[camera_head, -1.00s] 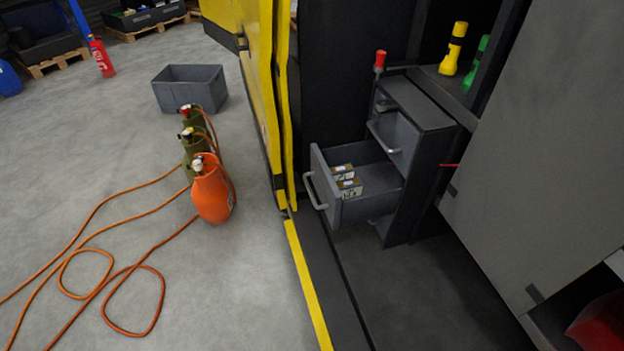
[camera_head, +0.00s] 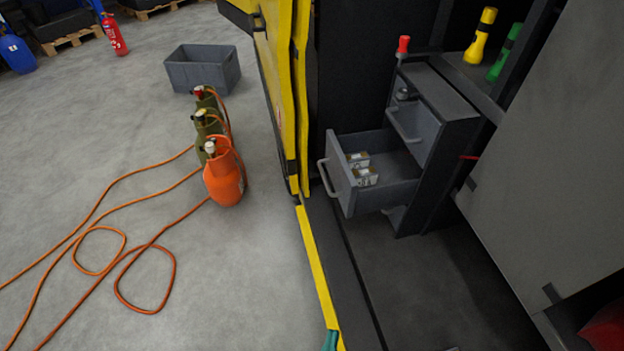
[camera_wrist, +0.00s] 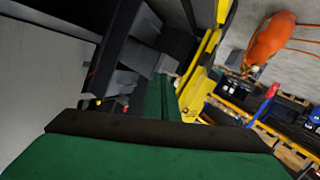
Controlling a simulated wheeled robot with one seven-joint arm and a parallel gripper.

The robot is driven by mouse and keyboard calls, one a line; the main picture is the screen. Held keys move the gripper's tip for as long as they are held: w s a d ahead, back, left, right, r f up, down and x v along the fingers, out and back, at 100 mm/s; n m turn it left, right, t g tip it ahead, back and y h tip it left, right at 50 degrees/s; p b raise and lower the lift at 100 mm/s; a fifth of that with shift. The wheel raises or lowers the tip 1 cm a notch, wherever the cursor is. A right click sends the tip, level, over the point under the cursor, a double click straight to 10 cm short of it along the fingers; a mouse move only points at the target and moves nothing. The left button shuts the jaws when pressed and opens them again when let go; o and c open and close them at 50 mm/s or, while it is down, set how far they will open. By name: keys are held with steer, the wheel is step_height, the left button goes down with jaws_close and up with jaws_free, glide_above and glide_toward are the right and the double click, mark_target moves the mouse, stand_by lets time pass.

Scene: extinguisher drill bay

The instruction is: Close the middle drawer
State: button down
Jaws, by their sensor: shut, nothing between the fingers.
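The grey drawer cabinet (camera_head: 452,108) stands inside the yellow-edged bay. Its middle drawer (camera_head: 400,191) is pulled far out, with a bar handle (camera_head: 326,178) on its front. Small boxes (camera_head: 363,170) lie in it. The drawer above (camera_head: 416,132) is also partly out. The cabinet below the middle drawer is mostly hidden. My gripper (camera_wrist: 163,92) shows green in the wrist view, shut and empty, pointing toward the bay. In the head view only a small green tip (camera_head: 331,341) shows at the bottom edge, well short of the drawer.
A yellow door edge (camera_head: 300,90) stands left of the drawer, and a yellow sill strip (camera_head: 318,270) runs below it. A large grey panel (camera_head: 560,150) closes the right. Gas bottles (camera_head: 224,175), orange hoses and a grey bin (camera_head: 203,72) are on the floor left.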

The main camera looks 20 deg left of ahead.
steer(key=w+a+f+n+y, duration=0.1)
steer(key=w+a+n, duration=0.35)
steer(key=w, duration=0.55)
steer(key=w+a+f+n+y, duration=0.15)
steer(key=w+a+n, duration=0.3)
steer(key=w, duration=0.55)
steer(key=w+a+r+n+y, duration=0.1)
steer(key=w+a+r+n, duration=0.2)
steer(key=w+a, duration=0.3)
steer(key=w+a+r+n+y, duration=0.1)
steer(key=w+a+r+n, duration=0.25)
steer(key=w, duration=0.35)
steer(key=w+f, duration=0.2)
steer(key=w, duration=0.9)
steer(key=shift+w+a+t, duration=0.3)
steer(key=shift+a, duration=0.05)
